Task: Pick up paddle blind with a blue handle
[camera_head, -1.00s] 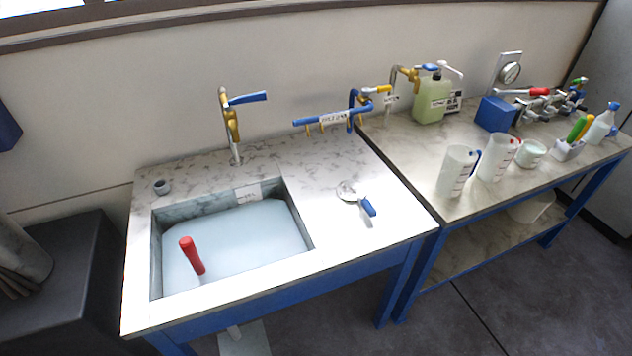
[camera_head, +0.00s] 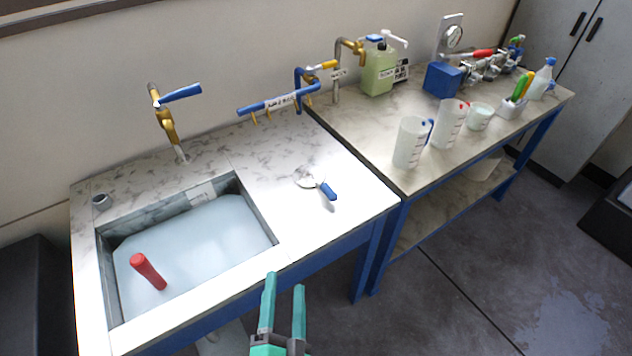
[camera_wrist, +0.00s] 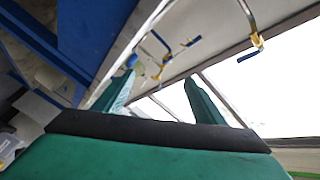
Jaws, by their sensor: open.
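The paddle blind (camera_head: 311,182) lies on the marble counter right of the sink. It has a small pale metal disc and a blue handle (camera_head: 328,191) pointing to the lower right. My gripper (camera_head: 285,283) shows at the bottom of the head view, in front of the counter's front edge. Its two teal fingers are apart with nothing between them. It is below and nearer than the paddle blind in the picture, not touching it. In the wrist view my fingers (camera_wrist: 158,88) are also spread, and I cannot make out the paddle blind there.
The sink (camera_head: 205,235) holds pale liquid and a red-handled item (camera_head: 148,271). A tap (camera_head: 168,125) and a blue pipe rack (camera_head: 280,101) stand behind. The right bench carries measuring jugs (camera_head: 410,143), a green canister (camera_head: 378,72) and a blue box (camera_head: 442,79). The counter around the paddle blind is clear.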

